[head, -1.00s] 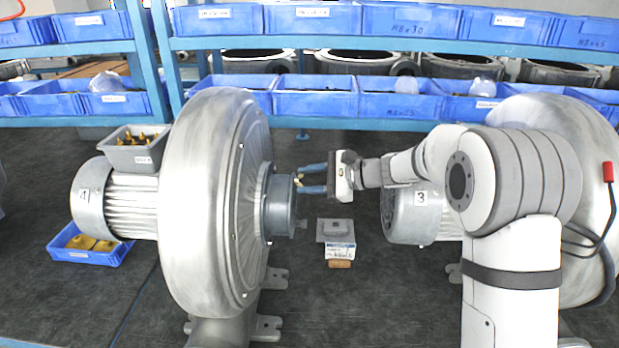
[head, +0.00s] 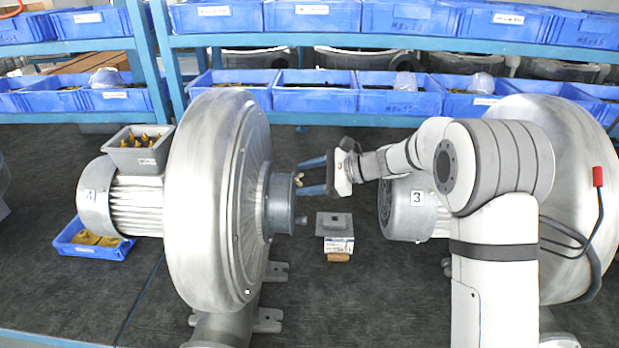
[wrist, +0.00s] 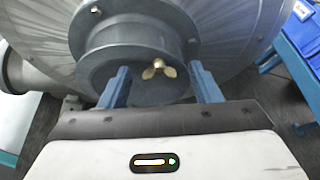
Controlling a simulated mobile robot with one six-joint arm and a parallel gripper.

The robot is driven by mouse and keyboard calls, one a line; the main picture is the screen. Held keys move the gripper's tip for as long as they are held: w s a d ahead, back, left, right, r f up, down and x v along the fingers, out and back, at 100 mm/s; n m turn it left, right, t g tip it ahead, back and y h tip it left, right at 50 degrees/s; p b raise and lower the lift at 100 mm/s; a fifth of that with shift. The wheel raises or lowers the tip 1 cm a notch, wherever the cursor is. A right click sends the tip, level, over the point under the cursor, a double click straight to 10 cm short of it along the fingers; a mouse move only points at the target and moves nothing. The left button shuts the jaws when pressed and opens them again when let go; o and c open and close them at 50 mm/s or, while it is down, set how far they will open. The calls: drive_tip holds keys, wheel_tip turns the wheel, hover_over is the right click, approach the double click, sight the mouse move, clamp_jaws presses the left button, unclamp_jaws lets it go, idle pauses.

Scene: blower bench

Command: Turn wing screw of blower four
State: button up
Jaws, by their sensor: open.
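I see no contact with the wings.
A small grey block on a labelled box (head: 337,245) lies on the bench below my gripper. A blue tray (head: 93,250) lies at left.

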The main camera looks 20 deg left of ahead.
drive_tip(key=b+v, duration=0.2)
drive_tip(key=v, duration=0.5)
drive_tip(key=shift+d, duration=0.4)
drive_tip(key=shift+r, duration=0.1)
drive_tip(key=s+d+f+n+t+h, duration=0.1)
drive_tip(key=s+d+n+h, duration=0.5)
drive_tip(key=s+d, duration=0.8)
drive_tip(key=s+d+f+n+t+h, duration=0.2)
drive_tip(key=s+d+n+h, duration=0.4)
drive_tip(key=s+d, duration=0.8)
drive_tip(key=shift+s+t+h, duration=0.7)
drive_tip(key=shift+s+h, duration=0.2)
drive_tip(key=shift+c, duration=0.5)
